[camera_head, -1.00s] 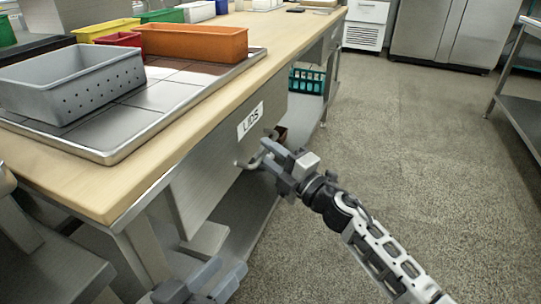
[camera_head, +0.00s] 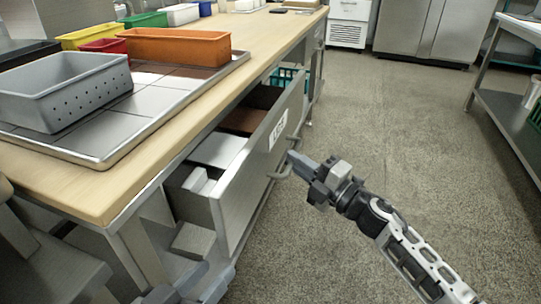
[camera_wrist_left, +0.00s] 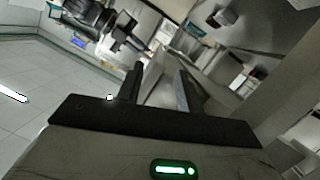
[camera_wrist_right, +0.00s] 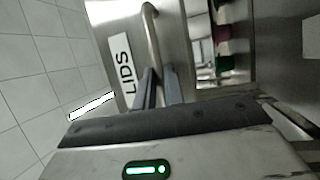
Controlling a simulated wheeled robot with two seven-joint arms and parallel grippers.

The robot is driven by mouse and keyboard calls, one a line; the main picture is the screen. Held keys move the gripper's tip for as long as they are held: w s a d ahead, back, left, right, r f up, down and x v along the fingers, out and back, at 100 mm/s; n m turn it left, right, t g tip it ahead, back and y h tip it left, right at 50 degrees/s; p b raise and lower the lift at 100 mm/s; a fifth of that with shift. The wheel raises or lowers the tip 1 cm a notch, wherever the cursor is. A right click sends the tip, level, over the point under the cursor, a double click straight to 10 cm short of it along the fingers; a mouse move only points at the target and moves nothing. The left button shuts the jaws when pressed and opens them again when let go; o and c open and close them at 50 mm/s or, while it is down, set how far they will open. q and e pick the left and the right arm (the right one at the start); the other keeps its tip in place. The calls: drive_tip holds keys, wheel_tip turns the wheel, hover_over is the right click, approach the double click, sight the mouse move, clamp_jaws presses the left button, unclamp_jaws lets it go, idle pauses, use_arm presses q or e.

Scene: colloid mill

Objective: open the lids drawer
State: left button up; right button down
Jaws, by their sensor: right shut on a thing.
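The lids drawer (camera_head: 245,190), a grey metal front with a white "LIDS" label (camera_head: 278,134), stands pulled out from under the wooden-topped counter. Its inside shows brown and pale contents. My right gripper (camera_head: 296,160) is shut on the drawer's bar handle (camera_head: 281,173). In the right wrist view, the handle (camera_wrist_right: 152,35) runs to between the close-set fingers (camera_wrist_right: 160,88), beside the label (camera_wrist_right: 122,68). My left gripper (camera_head: 195,288) is low at the bottom edge of the head view, below the drawer and away from the handle. Its fingers (camera_wrist_left: 160,88) are apart with nothing between them.
On the counter (camera_head: 150,170), a grey perforated bin (camera_head: 70,95) and an orange bin (camera_head: 178,47) stand on a metal tray (camera_head: 95,155). Green, yellow, red and white bins are behind. The floor (camera_head: 400,130) to the right is clear up to a metal side table (camera_head: 515,120).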

use_arm(q)
drive_tip(key=shift+s+a+f+g+p, duration=0.2)
drive_tip(key=shift+f+g+p, duration=0.15)
drive_tip(key=shift+f, duration=0.2)
use_arm(e)
drive_tip(key=s+d, duration=0.3)
drive_tip(key=d, duration=0.4)
drive_tip(key=s+d, duration=0.3)
drive_tip(key=d, duration=0.4)
drive_tip(key=shift+d, duration=0.25)
use_arm(q)
drive_tip(key=shift+r, duration=0.15)
use_arm(e)
drive_tip(key=c, duration=1.5)
unclamp_jaws()
